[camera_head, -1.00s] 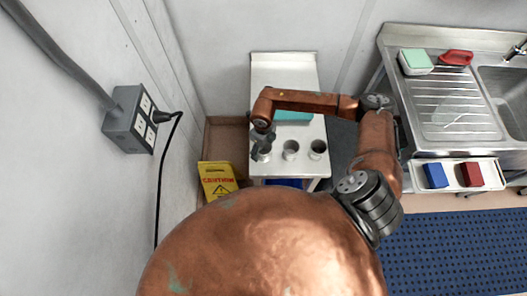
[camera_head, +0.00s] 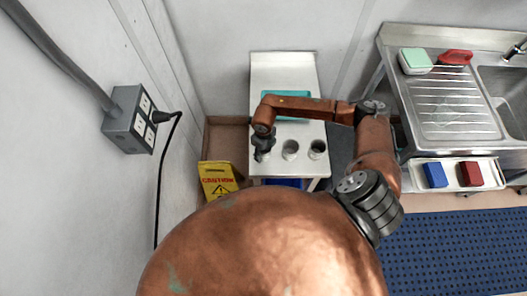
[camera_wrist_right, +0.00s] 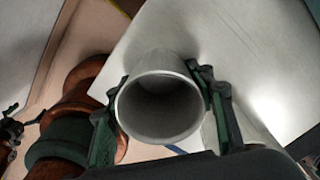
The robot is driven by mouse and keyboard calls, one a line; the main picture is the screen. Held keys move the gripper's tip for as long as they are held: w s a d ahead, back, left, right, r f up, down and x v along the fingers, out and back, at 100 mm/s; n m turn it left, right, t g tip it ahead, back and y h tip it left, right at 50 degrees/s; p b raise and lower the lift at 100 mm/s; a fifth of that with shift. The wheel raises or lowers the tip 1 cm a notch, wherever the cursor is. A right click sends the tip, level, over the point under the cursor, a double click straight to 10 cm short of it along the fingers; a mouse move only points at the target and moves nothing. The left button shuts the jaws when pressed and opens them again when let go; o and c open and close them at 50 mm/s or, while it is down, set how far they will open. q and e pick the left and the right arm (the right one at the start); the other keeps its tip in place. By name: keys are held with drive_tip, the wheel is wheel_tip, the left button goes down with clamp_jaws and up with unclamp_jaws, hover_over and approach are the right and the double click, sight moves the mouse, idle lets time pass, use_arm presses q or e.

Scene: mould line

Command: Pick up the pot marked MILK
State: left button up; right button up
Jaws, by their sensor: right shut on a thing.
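Three grey metal pots stand in a row near the front edge of a narrow steel table (camera_head: 275,70). My right gripper (camera_head: 265,143) is at the left pot (camera_head: 262,156). In the right wrist view its dark and green fingers (camera_wrist_right: 160,95) are shut on either side of this pot (camera_wrist_right: 160,138), whose open, empty-looking mouth faces the camera. I cannot tell if the pot touches the table. The middle pot (camera_head: 290,149) and right pot (camera_head: 317,149) stand apart. No MILK marking is readable. A dark and green part at the wrist view's left edge may be my left gripper; its state is unclear.
A teal item (camera_head: 296,94) lies behind my forearm on the table. A yellow caution sign (camera_head: 217,179) stands left of the table. A sink unit (camera_head: 452,105) is at right, with a white tray (camera_head: 455,187) holding a blue and a red block.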

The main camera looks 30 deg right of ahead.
drive_tip(key=c, duration=0.4)
drive_tip(key=shift+r, duration=0.1)
drive_tip(key=shift+c, duration=0.2)
